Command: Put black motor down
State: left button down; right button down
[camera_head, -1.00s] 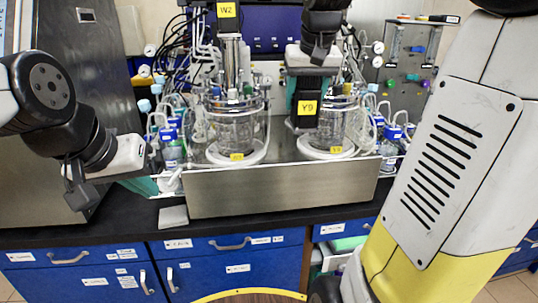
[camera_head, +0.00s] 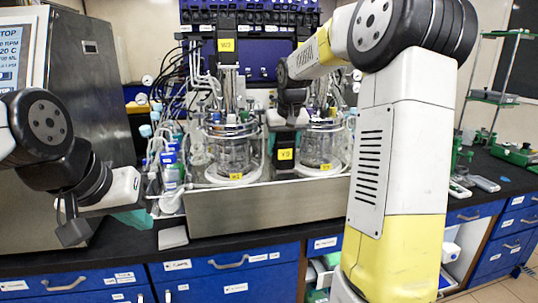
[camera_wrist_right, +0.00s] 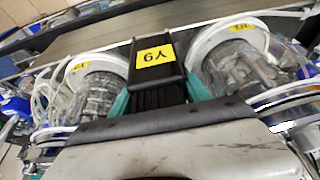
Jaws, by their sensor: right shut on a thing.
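The black motor (camera_head: 283,143) with a yellow Y9 label hangs upright from my right gripper (camera_head: 288,117), between the two glass vessels. In the right wrist view the teal fingers of my right gripper (camera_wrist_right: 158,98) close on both sides of the black motor (camera_wrist_right: 162,80). Whether the motor's lower end touches anything is unclear. My left gripper (camera_head: 132,218) is at the left, its teal fingers mostly hidden.
Both vessels stand in a steel-fronted tray (camera_head: 262,207) on the black bench (camera_head: 250,240). Bottles and tubing (camera_head: 172,165) crowd the left side. A grey pad (camera_head: 173,237) lies at the front edge. Green racks (camera_head: 515,150) stand on the right bench.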

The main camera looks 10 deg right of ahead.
jog(key=shift+w+a+f, duration=0.1)
jog(key=shift+w+f, duration=1.7)
jog(key=shift+w, duration=0.3)
jog(key=shift+f, duration=0.2)
jog(key=c, duration=0.5)
grip_release()
jog(key=shift+s, duration=0.1)
